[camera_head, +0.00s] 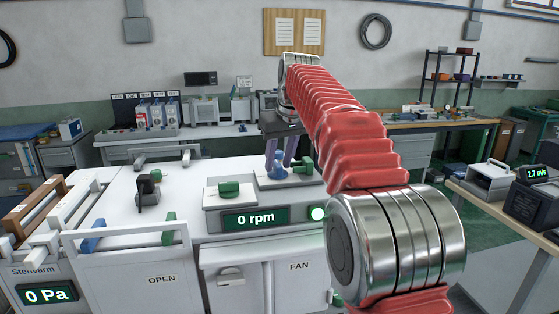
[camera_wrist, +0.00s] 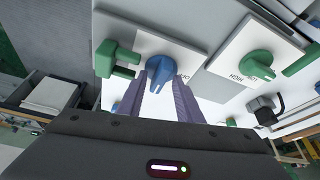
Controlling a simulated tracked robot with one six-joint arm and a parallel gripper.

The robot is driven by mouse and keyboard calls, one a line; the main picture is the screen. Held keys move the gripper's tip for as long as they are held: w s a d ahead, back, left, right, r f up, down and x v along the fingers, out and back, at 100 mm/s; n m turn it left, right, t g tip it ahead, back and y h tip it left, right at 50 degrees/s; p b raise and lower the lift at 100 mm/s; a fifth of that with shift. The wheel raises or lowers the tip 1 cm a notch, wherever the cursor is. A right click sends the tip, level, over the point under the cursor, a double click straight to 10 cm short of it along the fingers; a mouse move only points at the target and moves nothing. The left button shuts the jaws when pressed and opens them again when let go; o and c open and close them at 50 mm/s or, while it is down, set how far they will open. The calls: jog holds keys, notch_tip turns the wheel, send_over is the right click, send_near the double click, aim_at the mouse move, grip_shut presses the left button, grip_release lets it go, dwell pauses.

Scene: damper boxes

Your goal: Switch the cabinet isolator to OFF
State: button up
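A blue rotary knob (camera_head: 278,167) stands on a white plate at the back right of the cabinet top. In the wrist view the blue knob (camera_wrist: 172,72) sits on its plate, with partly hidden lettering next to it. Its label is not fully readable, so I cannot tell for sure that it is the isolator. My gripper (camera_head: 280,151) points down over the blue knob, its two purple fingers apart. In the wrist view the fingers (camera_wrist: 174,92) reach to the knob's handle, one on each side. I cannot tell whether they touch it.
A green part (camera_wrist: 116,58) is close beside the blue knob. Another green knob (camera_head: 228,188) sits on a plate to the left, above the display reading 0 rpm (camera_head: 254,219). A black handle (camera_head: 148,185) and a white rail (camera_head: 125,230) stand further left.

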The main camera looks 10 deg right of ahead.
grip_shut()
jog(key=shift+n, duration=0.4)
jog(key=n+y, duration=0.1)
jog(key=n, duration=0.3)
jog(key=shift+w+d+g+y, duration=0.2)
jog(key=shift+g+y, duration=0.1)
jog(key=shift+y, duration=0.1)
jog(key=shift+d+n+g+y, duration=0.1)
jog(key=shift+n+g+y, duration=0.2)
jog(key=shift+n, duration=0.85)
jog(key=shift+n+g+y, duration=0.3)
jog(key=shift+n, duration=0.85)
jog(key=shift+n+g, duration=0.4)
jog(key=shift+n, duration=0.4)
jog(key=shift+o, duration=0.2)
grip_release()
jog(key=shift+m+t, duration=0.4)
jog(key=shift+m, duration=0.5)
